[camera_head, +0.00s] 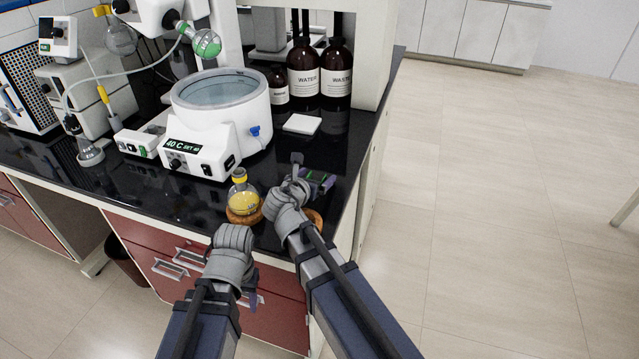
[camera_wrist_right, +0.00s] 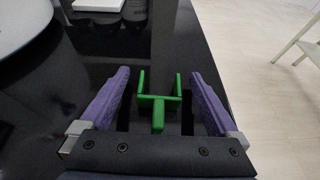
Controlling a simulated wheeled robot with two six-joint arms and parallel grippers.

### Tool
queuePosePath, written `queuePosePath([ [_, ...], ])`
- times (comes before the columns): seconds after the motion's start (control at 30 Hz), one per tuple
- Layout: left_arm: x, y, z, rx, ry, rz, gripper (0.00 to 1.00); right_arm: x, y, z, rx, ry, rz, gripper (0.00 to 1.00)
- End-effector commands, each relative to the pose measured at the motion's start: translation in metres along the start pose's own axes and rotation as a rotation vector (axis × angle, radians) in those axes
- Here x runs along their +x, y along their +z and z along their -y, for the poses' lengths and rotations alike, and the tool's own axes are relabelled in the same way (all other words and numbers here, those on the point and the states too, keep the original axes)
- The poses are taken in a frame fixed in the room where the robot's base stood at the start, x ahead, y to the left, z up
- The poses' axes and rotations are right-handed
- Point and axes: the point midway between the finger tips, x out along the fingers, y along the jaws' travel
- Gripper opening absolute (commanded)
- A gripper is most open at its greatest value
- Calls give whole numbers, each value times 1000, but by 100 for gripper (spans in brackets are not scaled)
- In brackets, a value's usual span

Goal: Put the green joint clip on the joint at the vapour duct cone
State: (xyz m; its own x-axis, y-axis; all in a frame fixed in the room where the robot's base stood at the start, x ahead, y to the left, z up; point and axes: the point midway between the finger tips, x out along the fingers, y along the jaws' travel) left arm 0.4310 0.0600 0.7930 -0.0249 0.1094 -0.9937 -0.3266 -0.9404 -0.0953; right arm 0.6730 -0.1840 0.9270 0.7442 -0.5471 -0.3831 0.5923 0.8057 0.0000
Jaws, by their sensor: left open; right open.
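The green joint clip (camera_wrist_right: 158,102) is a small two-pronged fork, seen between the purple fingers of my right gripper (camera_wrist_right: 160,98) in the right wrist view. The fingers are apart, with a gap on each side of the clip. In the head view my right gripper (camera_head: 318,180) is over the bench's front right, and a bit of green shows there. My left gripper (camera_head: 250,284) hangs low before the bench front, mostly hidden by its wrist. The evaporator's glass joint (camera_head: 172,19) is at the upper left, with a green-marked bulb (camera_head: 207,43); I cannot clearly make out the vapour duct cone.
A white heating bath (camera_head: 222,125) stands mid-bench. A yellow-liquid flask (camera_head: 243,200) sits on a cork ring (camera_head: 244,219) between my arms. A grey upright (camera_head: 297,159) stands by my right gripper. Brown bottles (camera_head: 304,68) and a white pad (camera_head: 302,124) are behind; open floor is right.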

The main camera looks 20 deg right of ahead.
Motion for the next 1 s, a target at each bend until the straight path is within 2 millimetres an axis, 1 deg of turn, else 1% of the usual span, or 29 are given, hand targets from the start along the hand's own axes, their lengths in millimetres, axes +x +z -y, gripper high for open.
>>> queuePosePath([
  [0.03,5,0,0,0,0,0,50,6,-3,-3,0,0,0,96],
  [0.07,6,0,0,0,0,0,50,6,-3,-3,-1,1,0,96],
  [0.3,4,0,0,0,0,0,50,6,-2,-2,-1,1,0,95],
  [1.0,4,0,0,0,0,0,50,6,-2,-2,0,1,-1,16],
])
